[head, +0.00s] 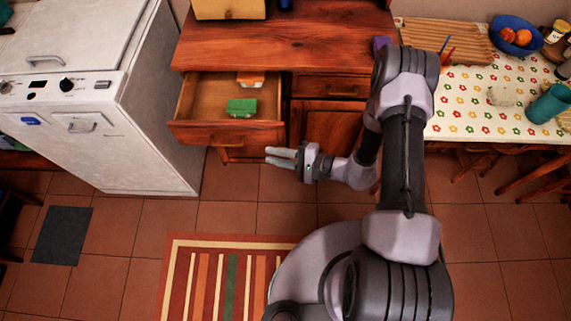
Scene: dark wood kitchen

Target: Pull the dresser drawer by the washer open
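The dresser (330,115) of reddish wood stands at the back, to the right of the white washer (160,110). Its upper left drawer (200,132), the one by the washer, is pulled out, and its inside shows. A green toy car (242,107) and an orange and white one (251,79) lie in it. The drawer's handle (225,146) is on its front. My gripper (268,154) is just in front of the dresser, right of the handle and apart from it. Its two pale fingers point left with a narrow gap between them, and nothing shows between them.
The dresser's right drawer (330,87) is shut. A table with a flowered cloth (470,120) stands at the right, with a blue bowl (515,22) and a teal cup (548,104) on it. A striped rug (215,280) lies on the tiled floor; the floor before the drawer is clear.

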